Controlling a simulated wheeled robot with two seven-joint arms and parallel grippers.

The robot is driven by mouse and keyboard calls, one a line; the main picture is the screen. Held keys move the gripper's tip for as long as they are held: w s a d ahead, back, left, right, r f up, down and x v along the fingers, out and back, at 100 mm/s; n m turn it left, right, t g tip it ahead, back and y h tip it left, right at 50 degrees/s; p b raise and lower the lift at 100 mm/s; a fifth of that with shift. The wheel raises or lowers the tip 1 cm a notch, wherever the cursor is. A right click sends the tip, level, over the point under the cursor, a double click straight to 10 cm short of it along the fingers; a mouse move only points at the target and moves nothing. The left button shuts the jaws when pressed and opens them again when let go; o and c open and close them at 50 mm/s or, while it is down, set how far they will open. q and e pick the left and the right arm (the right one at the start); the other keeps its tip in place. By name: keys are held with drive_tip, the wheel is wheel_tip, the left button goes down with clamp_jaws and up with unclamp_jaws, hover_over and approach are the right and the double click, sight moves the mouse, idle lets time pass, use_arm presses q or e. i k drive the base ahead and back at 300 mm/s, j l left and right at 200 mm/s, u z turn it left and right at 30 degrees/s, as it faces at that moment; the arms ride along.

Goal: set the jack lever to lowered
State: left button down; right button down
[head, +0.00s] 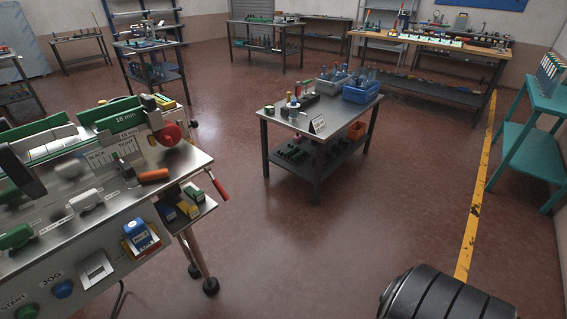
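The steel-topped machine (186,164) stands at the left and is cut off by the left edge. A lever with a red grip (219,188) sticks out at its right end, slanting down to the right. An orange handle (153,176) lies low across the panel below a scale marked SLACK and TIGHT (112,157). I cannot tell which of these is the jack lever, as no jack label is readable. A dark part (22,172) at the left edge is not clear enough to identify. I see neither gripper clearly.
The panel also holds a red knob (170,134), green handle (16,236), blue button (63,289) and green START button (27,311). A steel table (275,119) with blue bins stands mid-room. A teal shelf (525,147) is at the right. The floor between is clear.

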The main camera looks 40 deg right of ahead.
sight(208, 169)
drive_tip(key=z, duration=0.7)
